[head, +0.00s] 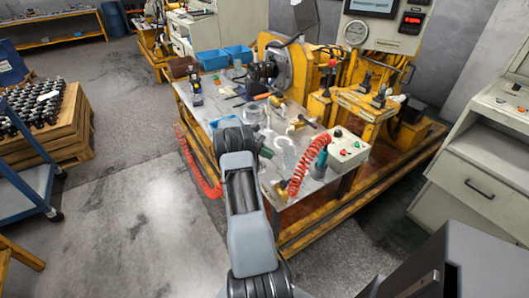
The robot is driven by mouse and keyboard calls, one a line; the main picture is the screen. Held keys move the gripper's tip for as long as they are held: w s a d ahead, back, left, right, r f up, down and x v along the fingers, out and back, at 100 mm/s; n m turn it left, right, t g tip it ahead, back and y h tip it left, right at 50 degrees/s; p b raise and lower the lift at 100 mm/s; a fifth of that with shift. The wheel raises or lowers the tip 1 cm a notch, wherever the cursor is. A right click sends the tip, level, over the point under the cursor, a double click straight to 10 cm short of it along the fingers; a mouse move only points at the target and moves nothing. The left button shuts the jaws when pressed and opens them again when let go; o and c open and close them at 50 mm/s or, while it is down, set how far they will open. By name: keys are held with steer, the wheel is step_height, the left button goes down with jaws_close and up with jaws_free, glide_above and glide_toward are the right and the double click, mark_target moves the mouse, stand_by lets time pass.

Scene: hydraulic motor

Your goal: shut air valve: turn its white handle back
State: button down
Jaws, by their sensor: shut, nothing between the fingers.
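My arm reaches up from the bottom of the head view to the near-left part of the workbench (330,180). My gripper (265,152) is a small dark shape at its end, over the bench top, shut and empty. White parts (300,122) lie on the bench beyond and right of it, but I cannot tell whether one is the valve's white handle. A small brass-coloured fitting (283,187) sits at the near bench edge, by the lower end of a red coiled hose (308,152). I cannot make out the air valve or its handle position for certain.
A white control box (349,150) with buttons stands at the bench's right corner, beside a teal-handled tool (321,160). Blue bins (225,57) and a yellow machine (285,60) stand at the back. Another red hose (203,172) hangs left.

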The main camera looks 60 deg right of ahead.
steer(key=shift+v, duration=0.85)
steer(key=shift+s, duration=0.1)
